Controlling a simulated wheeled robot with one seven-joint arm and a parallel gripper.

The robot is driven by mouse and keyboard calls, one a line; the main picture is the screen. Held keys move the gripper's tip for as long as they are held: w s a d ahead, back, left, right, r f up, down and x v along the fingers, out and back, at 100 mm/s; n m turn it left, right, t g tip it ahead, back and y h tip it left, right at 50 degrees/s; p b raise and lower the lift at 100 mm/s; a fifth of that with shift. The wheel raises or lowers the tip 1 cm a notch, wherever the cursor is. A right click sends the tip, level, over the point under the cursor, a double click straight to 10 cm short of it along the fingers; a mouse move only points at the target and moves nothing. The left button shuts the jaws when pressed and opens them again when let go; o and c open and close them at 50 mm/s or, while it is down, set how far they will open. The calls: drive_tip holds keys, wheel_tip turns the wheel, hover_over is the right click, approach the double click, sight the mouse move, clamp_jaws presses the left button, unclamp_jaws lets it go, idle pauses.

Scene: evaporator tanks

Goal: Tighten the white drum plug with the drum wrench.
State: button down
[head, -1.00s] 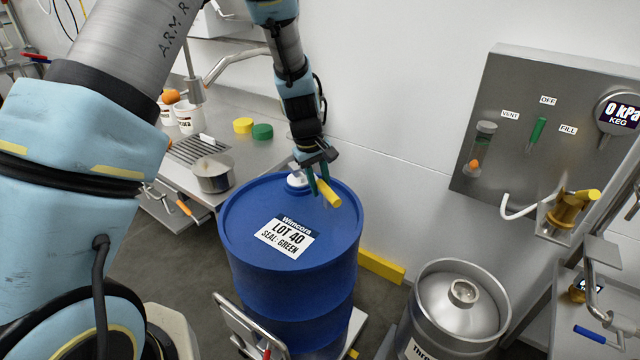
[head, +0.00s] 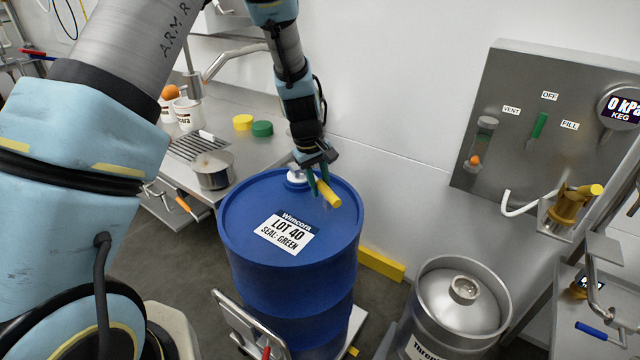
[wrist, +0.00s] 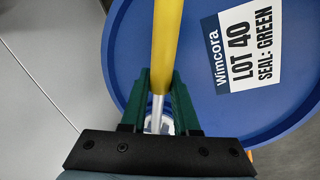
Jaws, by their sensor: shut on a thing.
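The blue drum (head: 290,250) stands upright with a label reading "LOT 40, SEAL: GREEN" on its lid. The white drum plug (head: 297,177) sits at the far edge of the lid, partly hidden by my gripper. My gripper (head: 320,185) is shut on the drum wrench (head: 329,195), which has a yellow handle and a grey metal shaft. In the wrist view the green fingers hold the wrench (wrist: 166,60) with its yellow handle pointing away from my gripper (wrist: 160,105). A piece of the white plug shows behind the shaft; whether the wrench head is seated on it is hidden.
A steel bench with a yellow cap (head: 243,122), a green cap (head: 262,129) and a pot (head: 214,170) stands left. A steel keg (head: 462,305) stands right of the drum, below a wall panel (head: 550,130). A yellow block (head: 382,265) lies behind the drum.

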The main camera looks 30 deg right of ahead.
drive_tip(key=shift+f, duration=0.3)
drive_tip(key=shift+a+f+m+b, duration=0.1)
drive_tip(key=shift+a+m+b, duration=0.4)
drive_tip(key=shift+a+b, duration=0.15)
drive_tip(key=shift+a, duration=0.1)
drive_tip(key=shift+w+a+m, duration=0.15)
drive_tip(key=shift+a+m, duration=0.55)
drive_tip(key=shift+w+a+m+g+b, duration=0.2)
drive_tip(key=shift+a+m+g+b, duration=0.1)
drive_tip(key=shift+a+m+b, duration=0.3)
drive_tip(key=shift+a, duration=0.1)
